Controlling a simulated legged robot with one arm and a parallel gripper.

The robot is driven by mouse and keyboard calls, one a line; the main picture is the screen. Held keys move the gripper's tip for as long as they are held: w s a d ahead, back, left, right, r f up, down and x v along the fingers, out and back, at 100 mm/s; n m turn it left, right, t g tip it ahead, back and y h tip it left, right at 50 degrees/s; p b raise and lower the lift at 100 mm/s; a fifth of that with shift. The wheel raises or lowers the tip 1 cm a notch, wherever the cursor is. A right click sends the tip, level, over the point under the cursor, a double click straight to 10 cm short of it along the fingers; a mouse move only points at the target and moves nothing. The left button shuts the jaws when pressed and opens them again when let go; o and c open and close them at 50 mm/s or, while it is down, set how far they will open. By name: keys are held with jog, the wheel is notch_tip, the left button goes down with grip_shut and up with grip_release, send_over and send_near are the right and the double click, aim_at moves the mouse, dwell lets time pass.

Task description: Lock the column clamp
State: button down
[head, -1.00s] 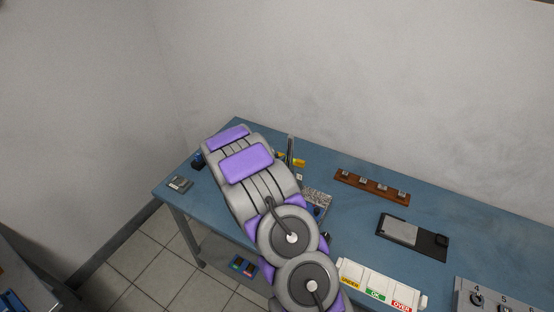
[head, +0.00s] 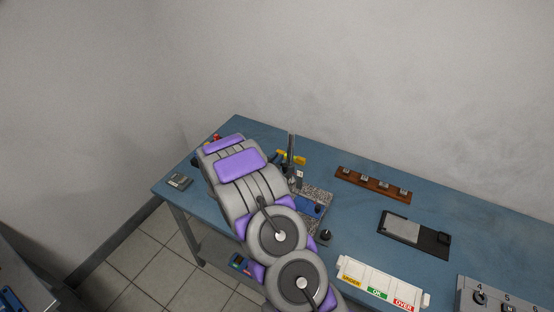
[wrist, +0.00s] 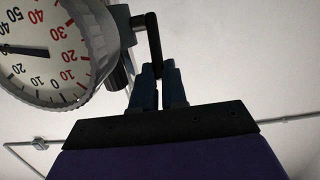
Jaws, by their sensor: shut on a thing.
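The column stand's upright post (head: 291,150) rises behind my arm in the head view, with a yellow part (head: 296,159) beside it. Its speckled base (head: 318,194) is partly uncovered. In the wrist view, my gripper (wrist: 160,72) has its blue fingers shut on the lower end of a black lever (wrist: 154,42), which appears to be the column clamp's. My arm hides the gripper and clamp in the head view.
On the blue bench (head: 350,218) are a brown rack of small blocks (head: 373,185), a black tray with a grey plate (head: 412,233), a white sorting bin (head: 382,283), and a small grey device (head: 179,181). A numbered box (head: 492,297) stands front right.

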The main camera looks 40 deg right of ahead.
jog(key=shift+a+f, duration=0.1)
jog(key=shift+a, duration=0.05)
jog(key=c, duration=1.4)
grip_release()
jog(key=shift+c, duration=0.2)
jog(key=shift+a, duration=0.15)
jog(key=f+v, duration=0.1)
jog(key=v, duration=1.6)
jog(key=shift+a+p, duration=0.2)
jog(key=shift+p, duration=0.25)
